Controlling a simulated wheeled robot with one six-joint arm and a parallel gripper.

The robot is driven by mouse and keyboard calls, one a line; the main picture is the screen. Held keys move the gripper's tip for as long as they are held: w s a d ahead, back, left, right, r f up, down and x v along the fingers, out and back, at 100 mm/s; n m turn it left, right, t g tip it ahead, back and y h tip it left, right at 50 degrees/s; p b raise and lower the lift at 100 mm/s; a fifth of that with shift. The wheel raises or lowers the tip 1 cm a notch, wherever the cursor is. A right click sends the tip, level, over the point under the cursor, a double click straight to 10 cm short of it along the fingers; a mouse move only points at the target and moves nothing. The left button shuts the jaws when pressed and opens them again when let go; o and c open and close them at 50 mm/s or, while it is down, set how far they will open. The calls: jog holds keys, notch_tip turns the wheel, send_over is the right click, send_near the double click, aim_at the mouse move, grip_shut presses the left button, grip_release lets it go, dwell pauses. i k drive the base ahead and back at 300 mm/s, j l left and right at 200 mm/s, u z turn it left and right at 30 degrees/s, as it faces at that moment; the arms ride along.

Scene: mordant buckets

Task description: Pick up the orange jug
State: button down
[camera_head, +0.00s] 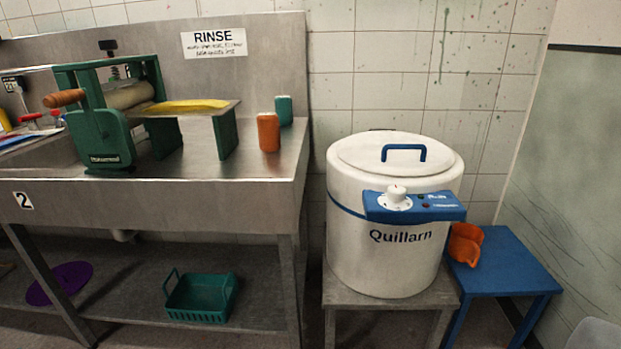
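An orange jug-like vessel (466,244) is on the blue stool (510,268) at the right. It sits at the stool's left side, close beside the white Quillarn drum (385,250), which appears to cover its left edge. I cannot tell whether it touches the drum, and no handle is clear. A second orange container (268,132), upright and shaped like a cup or jar, stands on the steel sink unit (230,168) near its right end. My gripper is not in view.
The drum has a lid with a blue handle (404,150) and stands on a grey stool (345,292). A teal cup (284,110) is behind the orange container. A green-framed mangle (105,135) fills the sink's left. A pale rounded object (594,335) shows bottom right. The blue stool's right half is bare.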

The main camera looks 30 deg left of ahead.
aim_at(467, 247)
jog(key=u, duration=2.2)
jog(key=z, duration=2.2)
jog(key=i+j, duration=0.15)
jog(key=i+l+z, duration=0.1)
jog(key=i, duration=1.1)
